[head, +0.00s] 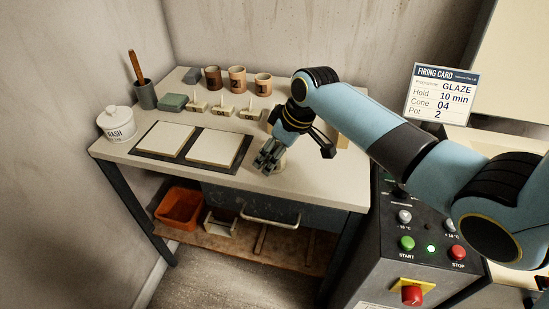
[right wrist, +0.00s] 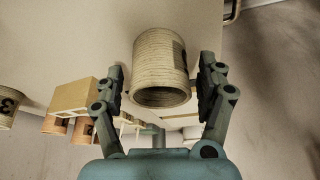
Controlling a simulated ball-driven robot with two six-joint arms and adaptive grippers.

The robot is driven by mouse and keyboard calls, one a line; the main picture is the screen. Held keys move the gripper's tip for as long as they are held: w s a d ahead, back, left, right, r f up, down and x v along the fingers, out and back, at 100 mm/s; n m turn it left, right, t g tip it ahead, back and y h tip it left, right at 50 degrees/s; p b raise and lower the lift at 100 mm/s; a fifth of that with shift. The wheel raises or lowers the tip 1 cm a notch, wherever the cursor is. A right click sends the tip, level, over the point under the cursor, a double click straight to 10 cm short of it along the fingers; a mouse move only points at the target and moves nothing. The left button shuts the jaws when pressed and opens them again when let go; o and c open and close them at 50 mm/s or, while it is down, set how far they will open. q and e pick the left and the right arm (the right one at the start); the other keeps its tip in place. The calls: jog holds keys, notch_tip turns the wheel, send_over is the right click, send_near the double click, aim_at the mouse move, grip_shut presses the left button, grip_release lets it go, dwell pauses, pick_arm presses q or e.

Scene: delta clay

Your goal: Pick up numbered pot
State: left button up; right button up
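A pale, ribbed round pot (right wrist: 160,62) stands between the fingers of my right gripper (right wrist: 160,82) in the right wrist view. A dark label shows at its right edge, but its number is not readable. The fingers are spread on both sides, with a small gap to the wall. Three brown-orange pots with dark number marks, a left (head: 213,78), middle (head: 237,79) and right one (head: 263,85), stand at the table's back. My left gripper is out of view.
The pale table (head: 322,190) holds two square slabs, a left (head: 165,137) and right one (head: 213,147), a white lidded jar (head: 116,123), a tool cup (head: 145,95) and small stands (head: 222,110). A firing card (head: 440,95) reads "Pot 2". A control box (head: 405,250) stands at right.

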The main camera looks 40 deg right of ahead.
jog(key=c, duration=1.1)
